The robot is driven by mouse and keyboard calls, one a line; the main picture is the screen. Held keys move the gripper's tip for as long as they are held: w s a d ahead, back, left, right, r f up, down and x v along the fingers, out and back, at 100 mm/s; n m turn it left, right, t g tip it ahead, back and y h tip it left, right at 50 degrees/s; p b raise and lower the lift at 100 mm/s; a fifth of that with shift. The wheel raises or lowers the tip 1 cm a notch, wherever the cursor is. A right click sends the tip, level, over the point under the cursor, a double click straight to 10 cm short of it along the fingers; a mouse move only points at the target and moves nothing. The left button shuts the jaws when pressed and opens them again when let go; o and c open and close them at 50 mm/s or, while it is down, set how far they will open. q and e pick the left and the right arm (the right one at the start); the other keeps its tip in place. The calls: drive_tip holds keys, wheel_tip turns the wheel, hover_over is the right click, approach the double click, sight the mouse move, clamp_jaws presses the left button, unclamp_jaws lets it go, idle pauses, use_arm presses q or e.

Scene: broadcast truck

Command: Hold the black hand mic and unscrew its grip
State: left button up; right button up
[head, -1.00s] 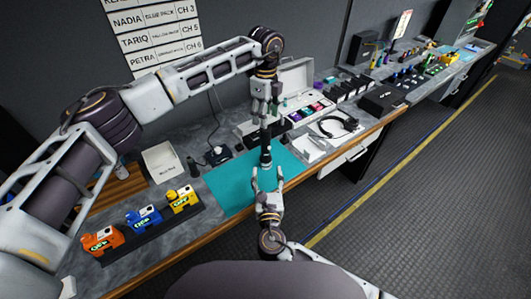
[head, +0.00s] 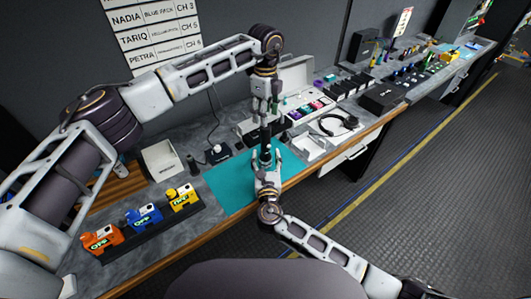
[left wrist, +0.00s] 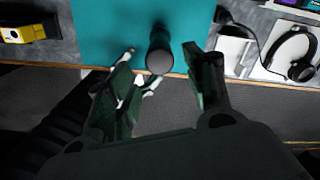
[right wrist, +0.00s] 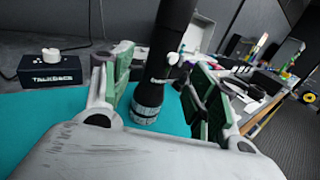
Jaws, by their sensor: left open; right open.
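The black hand mic (head: 266,150) stands about upright over the teal mat (head: 228,187). In the right wrist view the mic (right wrist: 160,60) is a dark cylinder with a silver-banded lower end; whether that end touches the mat is unclear. In the left wrist view I look down on its round dark end (left wrist: 160,58). My left gripper (head: 265,120) points down from above, open, its fingers either side of the mic's upper end. My right gripper (head: 267,160) is open, with the mic between or just beyond its fingers (right wrist: 160,88). Contact cannot be made out.
Orange, blue and yellow packs (head: 144,217) stand in a row at left. A white box (head: 162,160) and a talkback box (right wrist: 50,68) stand behind the mat. A headset (head: 338,124) lies to the right. The mat's near left part is clear.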

sight(266, 149)
drive_tip(key=shift+w+a, duration=0.15)
drive_tip(key=shift+w, duration=3.2)
clamp_jaws()
